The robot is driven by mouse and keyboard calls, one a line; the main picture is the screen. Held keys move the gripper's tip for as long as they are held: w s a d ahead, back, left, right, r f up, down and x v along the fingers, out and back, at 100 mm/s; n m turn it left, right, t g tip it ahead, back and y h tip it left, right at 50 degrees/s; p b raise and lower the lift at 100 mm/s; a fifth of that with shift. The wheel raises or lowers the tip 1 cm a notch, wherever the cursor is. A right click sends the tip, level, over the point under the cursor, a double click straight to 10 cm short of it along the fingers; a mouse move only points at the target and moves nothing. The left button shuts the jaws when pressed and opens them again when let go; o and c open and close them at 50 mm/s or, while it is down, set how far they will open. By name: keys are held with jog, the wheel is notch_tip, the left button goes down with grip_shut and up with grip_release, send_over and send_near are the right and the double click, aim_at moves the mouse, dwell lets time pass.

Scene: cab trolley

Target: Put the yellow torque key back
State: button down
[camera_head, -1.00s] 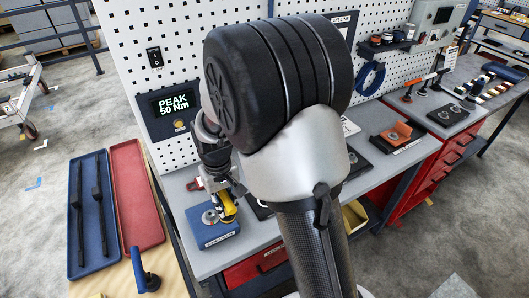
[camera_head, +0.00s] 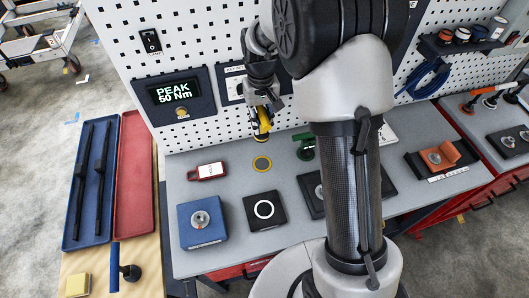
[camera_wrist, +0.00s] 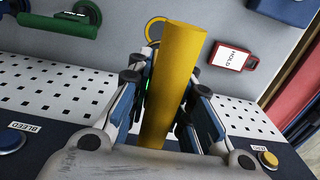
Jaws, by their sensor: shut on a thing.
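My gripper (camera_head: 264,108) is shut on the yellow torque key (camera_head: 262,127), which hangs in front of the pegboard above the bench. In the wrist view the key's yellow shaft (camera_wrist: 175,85) stands between the blue finger pads. A yellow ring mark (camera_head: 262,163) lies on the bench just below the key in the head view; it shows partly behind the key in the wrist view (camera_wrist: 153,30). The key appears apart from the bench. The blue block with a metal socket (camera_head: 202,220) stands at the front left, clear of the key.
A black block with a white ring (camera_head: 265,210) sits in front. The display (camera_head: 174,91) reads PEAK 50 Nm.

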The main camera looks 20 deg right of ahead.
notch_tip(320, 180, down, 16)
jog(key=shift+w+r+b, duration=0.1)
jog(key=shift+r+b, duration=0.05)
jog(key=shift+b, duration=1.05)
jog(key=c, duration=1.4)
grip_release()
jog(key=shift+c, duration=0.2)
